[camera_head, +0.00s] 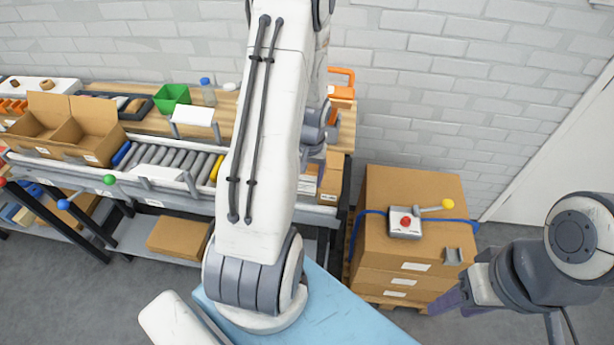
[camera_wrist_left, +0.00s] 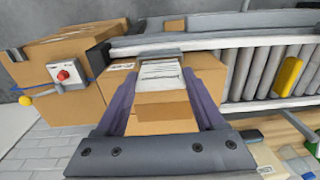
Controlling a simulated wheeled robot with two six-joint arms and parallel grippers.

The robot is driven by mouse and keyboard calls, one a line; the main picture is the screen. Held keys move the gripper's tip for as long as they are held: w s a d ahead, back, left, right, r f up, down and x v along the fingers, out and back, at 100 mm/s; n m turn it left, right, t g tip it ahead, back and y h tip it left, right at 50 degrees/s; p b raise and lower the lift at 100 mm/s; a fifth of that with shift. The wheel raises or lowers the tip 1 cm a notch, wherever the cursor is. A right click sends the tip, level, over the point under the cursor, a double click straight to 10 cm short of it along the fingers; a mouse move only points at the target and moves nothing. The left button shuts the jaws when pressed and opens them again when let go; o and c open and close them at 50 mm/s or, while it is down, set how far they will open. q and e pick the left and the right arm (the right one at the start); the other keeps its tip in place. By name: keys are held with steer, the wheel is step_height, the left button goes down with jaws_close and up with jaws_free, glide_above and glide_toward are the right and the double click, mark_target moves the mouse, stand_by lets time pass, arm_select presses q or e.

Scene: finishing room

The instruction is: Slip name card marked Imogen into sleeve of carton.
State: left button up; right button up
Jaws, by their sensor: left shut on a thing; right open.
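My left gripper (camera_wrist_left: 161,78) has its purple fingers on either side of a small brown carton (camera_wrist_left: 160,112) in the left wrist view. A white piece with grey printed lines (camera_wrist_left: 160,71) shows at the carton's far side, between the fingertips. I cannot tell whether it is a card, sleeve or label, and no name can be read. In the head view my left arm hides most of this; part of the carton (camera_head: 331,180) shows at the conveyor's right end. My right gripper (camera_head: 452,298) is open at the lower right, in front of the stacked boxes. No card marked Imogen can be made out.
Large stacked boxes (camera_head: 412,235) stand on a pallet at the right, with a red-button switch box (camera_head: 405,222) on top. The roller conveyor (camera_head: 175,160) runs left, with an open box (camera_head: 62,128) on it. A green bin (camera_head: 172,97) sits on the wooden bench behind.

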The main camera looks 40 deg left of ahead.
stand_by(0.3)
arm_select(q)
steer(key=o, duration=1.4)
steer(key=shift+r, duration=0.1)
steer(key=shift+r+p, duration=0.95)
steer(key=shift+r, duration=0.1)
step_height(320, 180, up, 6)
steer(key=p, duration=0.5)
